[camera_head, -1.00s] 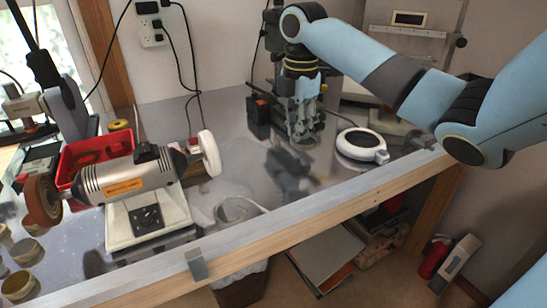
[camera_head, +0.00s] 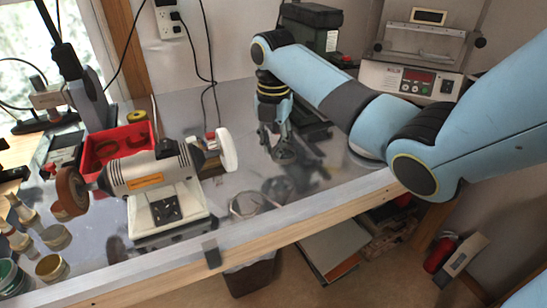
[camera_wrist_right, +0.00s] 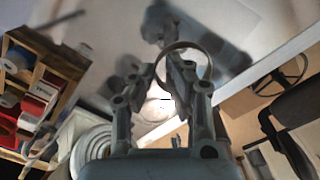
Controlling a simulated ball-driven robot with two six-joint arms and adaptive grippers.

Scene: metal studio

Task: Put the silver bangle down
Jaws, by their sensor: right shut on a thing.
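My right gripper (camera_head: 275,140) points down over the grey metal bench top, to the right of the bench polisher. In the right wrist view, the right gripper (camera_wrist_right: 177,76) is shut on the silver bangle (camera_wrist_right: 185,44), a thin metal ring whose upper arc curves past the fingertips. Part of the bangle is hidden by the fingers. In the head view the bangle is too small and dark to make out at the fingertips, and the gap to the bench is hard to judge. My left gripper is not in view.
The polisher (camera_head: 150,168) with its white wheel stands left of the gripper, and a red tray (camera_head: 105,152) lies behind it. A thin looped shape (camera_head: 236,208) lies near the front edge. Bare bench surrounds the gripper.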

